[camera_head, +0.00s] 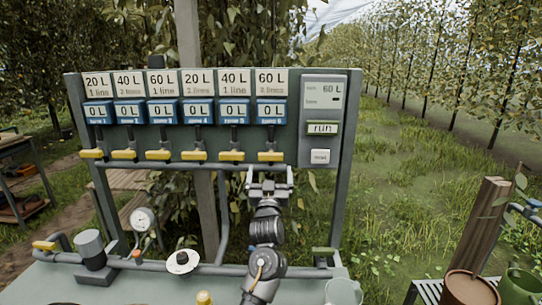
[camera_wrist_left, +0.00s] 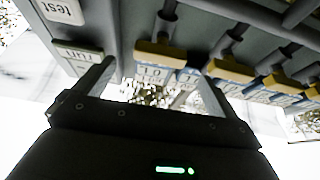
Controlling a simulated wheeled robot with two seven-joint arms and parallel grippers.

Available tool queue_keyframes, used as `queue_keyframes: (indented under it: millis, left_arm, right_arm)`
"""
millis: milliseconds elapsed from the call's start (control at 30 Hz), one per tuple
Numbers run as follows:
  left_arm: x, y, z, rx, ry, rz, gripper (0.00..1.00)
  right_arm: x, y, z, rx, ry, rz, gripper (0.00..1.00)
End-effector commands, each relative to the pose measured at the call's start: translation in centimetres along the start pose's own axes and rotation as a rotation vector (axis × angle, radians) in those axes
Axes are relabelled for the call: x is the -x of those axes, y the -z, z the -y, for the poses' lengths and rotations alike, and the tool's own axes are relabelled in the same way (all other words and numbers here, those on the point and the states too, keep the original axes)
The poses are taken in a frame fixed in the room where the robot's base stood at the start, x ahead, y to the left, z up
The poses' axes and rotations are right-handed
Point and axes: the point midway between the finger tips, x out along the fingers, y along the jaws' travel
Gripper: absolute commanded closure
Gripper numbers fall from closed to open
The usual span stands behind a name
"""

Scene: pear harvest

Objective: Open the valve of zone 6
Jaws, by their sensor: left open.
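A grey panel holds a row of several valves with yellow handles, all lying crosswise. The zone 6 valve handle (camera_head: 271,156) is the rightmost, below the blue display reading 0 L (camera_head: 270,111) and the 60 L, 2 lines card (camera_head: 271,82). My left gripper (camera_head: 269,172) is open and empty just below that handle, fingers pointing up. In the left wrist view, the handle nearest the test button, the zone 6 handle (camera_wrist_left: 158,53), appears beyond and between the open fingertips of the left gripper (camera_wrist_left: 157,73), apart from them. My right gripper is out of view.
Right of the valves is a control box (camera_head: 322,120) with a 60 L screen, a run button (camera_head: 322,128) and a test button (camera_head: 320,156). A horizontal pipe (camera_head: 180,166) runs under the handles. A bench (camera_head: 130,285) below carries a gauge (camera_head: 143,219) and pipework.

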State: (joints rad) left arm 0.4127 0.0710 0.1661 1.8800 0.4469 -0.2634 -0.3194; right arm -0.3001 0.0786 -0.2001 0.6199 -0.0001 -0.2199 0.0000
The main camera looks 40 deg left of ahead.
Motion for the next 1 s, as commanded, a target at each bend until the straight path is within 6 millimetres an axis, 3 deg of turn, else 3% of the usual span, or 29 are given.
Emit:
queue_keyframes:
  millis: [200,400,833,1000]
  left_arm:
    - [-4.4,0.3,0.1,-0.001,0.001,0.000,0.04]
    - [-6.9,0.1,0.1,-0.001,0.001,0.001,0.04]
    - [-7.8,0.0,0.1,0.001,0.000,0.001,0.04]
    - [-7.7,0.0,0.0,0.001,0.000,0.001,0.26]
  right_arm:
    - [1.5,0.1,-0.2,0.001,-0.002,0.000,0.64]
    - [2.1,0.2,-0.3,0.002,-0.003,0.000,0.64]
    - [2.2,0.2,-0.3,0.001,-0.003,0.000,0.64]
    - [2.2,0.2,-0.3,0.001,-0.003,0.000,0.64]
